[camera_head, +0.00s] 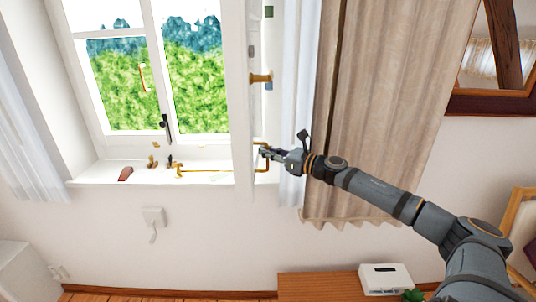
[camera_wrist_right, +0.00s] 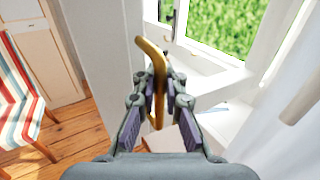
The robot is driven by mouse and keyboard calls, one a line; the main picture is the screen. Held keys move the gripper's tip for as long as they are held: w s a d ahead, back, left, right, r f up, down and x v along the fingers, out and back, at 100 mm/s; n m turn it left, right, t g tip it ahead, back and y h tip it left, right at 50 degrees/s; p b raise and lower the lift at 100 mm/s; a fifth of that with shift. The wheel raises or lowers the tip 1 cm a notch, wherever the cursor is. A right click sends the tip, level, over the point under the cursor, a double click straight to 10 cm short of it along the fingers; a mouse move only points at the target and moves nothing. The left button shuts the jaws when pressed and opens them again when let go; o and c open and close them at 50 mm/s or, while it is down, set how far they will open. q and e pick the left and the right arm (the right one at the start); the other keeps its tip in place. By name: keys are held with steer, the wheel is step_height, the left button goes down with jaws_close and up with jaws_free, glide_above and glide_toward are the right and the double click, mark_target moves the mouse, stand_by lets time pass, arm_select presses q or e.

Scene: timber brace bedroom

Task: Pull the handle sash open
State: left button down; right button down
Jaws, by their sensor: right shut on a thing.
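The handle sash (camera_head: 240,110) is a white window sash. In the head view it shows nearly edge-on, standing out into the room over the sill. Its brass handle (camera_head: 263,165) is near its lower end. My right gripper (camera_head: 267,153) reaches it from the right and is shut on the handle. In the right wrist view the curved brass handle (camera_wrist_right: 152,55) passes between the two fingers of the gripper (camera_wrist_right: 160,82). The white sash stile (camera_wrist_right: 108,70) is just left of the fingers there. The fingers hide part of the handle. My left gripper is in neither view.
The white sill (camera_head: 100,172) holds a dark red object (camera_head: 125,174) and brass fittings. A beige curtain (camera_head: 385,90) hangs right of the sash, behind my right arm. A wooden cabinet (camera_head: 320,285) with a white box (camera_head: 386,278) stands below. A striped chair (camera_wrist_right: 15,90) shows in the wrist view.

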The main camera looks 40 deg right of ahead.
steer(key=shift+s+d+f, duration=0.1)
steer(key=shift+s+d, duration=0.2)
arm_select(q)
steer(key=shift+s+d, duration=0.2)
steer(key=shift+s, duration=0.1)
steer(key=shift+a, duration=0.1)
arm_select(e)
steer(key=shift+a, duration=0.1)
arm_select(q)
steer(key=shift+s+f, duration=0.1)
arm_select(e)
steer(key=c, duration=1.4)
jaws_free()
steer(key=shift+c, duration=0.2)
